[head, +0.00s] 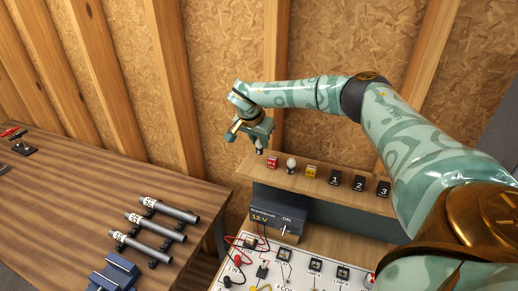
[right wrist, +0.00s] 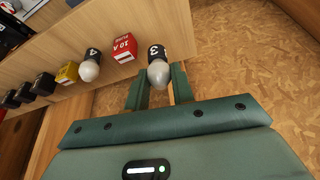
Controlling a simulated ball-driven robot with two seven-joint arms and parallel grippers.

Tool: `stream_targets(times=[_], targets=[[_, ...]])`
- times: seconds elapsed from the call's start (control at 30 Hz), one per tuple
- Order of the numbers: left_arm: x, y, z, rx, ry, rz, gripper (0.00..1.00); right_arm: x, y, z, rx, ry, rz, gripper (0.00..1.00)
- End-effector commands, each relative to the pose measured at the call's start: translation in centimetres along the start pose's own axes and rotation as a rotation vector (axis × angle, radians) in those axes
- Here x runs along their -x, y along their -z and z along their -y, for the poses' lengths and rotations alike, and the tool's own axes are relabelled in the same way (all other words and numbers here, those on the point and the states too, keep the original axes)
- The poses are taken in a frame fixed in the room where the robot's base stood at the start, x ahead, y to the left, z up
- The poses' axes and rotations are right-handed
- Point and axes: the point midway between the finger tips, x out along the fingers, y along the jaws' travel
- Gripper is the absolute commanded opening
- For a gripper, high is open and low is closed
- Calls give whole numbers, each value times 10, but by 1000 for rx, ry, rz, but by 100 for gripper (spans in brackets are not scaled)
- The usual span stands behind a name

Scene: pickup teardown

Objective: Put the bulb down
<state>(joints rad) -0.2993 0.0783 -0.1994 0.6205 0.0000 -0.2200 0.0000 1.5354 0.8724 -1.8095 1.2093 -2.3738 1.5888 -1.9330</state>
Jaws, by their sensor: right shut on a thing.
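The bulb (right wrist: 158,74) has a pale globe and a black base marked 3. My right gripper (head: 258,139) is shut on it, with one green finger on each side of the globe in the right wrist view. In the head view the bulb (head: 259,150) hangs base down below the fingers, at the left end of the wooden shelf (head: 318,185). I cannot tell whether its base touches the shelf. A second bulb (head: 291,164), marked 4 in the right wrist view (right wrist: 90,70), stands on the shelf. My left gripper is not in view.
A red 10 A box (head: 272,162) stands between the bulbs. A yellow box (head: 310,172) and black blocks 1, 2 and 3 (head: 358,183) stand farther right. Below are a 12 V supply (head: 275,213) and a wired panel (head: 300,272). A bench (head: 80,190) holds grey tubes.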

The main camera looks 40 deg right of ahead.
Motion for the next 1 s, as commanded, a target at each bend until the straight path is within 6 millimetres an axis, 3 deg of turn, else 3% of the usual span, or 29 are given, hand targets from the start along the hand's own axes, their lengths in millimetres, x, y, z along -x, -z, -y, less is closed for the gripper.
stream_targets(times=[0.3,0.67,0.7,0.73,1.0], targets=[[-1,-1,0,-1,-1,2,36,-34,-10,4,1,-2,1,3],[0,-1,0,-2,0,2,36,-38,-12,4,0,0,0,3],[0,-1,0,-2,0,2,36,-39,-12,4,-1,-1,0,27],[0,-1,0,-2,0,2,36,-39,-12,4,-1,0,0,33],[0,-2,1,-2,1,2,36,-38,-12,4,-1,0,0,33]])
